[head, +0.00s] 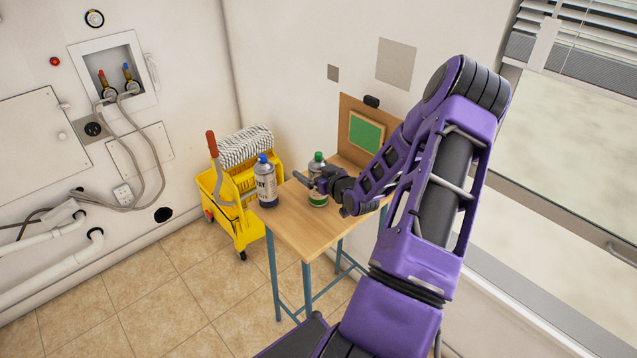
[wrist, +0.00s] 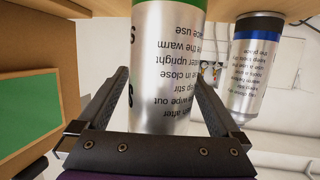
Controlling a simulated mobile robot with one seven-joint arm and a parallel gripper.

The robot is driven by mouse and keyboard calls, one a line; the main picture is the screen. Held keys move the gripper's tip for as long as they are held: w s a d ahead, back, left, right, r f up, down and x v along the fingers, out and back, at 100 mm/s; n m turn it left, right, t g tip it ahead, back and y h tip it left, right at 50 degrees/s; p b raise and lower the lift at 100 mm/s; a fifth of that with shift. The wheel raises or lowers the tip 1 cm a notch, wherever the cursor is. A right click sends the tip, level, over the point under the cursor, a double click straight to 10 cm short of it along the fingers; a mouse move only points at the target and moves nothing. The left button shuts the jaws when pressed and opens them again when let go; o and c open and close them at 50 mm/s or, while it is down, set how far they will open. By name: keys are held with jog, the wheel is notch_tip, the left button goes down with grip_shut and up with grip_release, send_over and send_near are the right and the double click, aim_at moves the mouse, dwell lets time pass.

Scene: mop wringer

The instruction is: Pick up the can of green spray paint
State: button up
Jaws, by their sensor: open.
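The green spray paint can (head: 317,165), silver with a green cap and a green band at its base, stands upright on the small wooden table (head: 297,226). My gripper (head: 314,182) is at the can's height, and its dark fingers hide the can's middle. In the wrist view, where the picture is upside down, the silver can (wrist: 166,70) with a green band lies between the two open fingers (wrist: 160,78). A gap shows at the right finger. Whether the left finger touches the can is hard to tell.
A blue-capped can (head: 265,185) stands on the table's left part and shows at right in the wrist view (wrist: 257,75). A board with a green panel (head: 366,133) stands at the table's back. A yellow mop wringer bucket (head: 243,208) stands left of the table.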

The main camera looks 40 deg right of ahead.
jog(key=shift+c, duration=0.2)
grip_shut()
dwell(0.3)
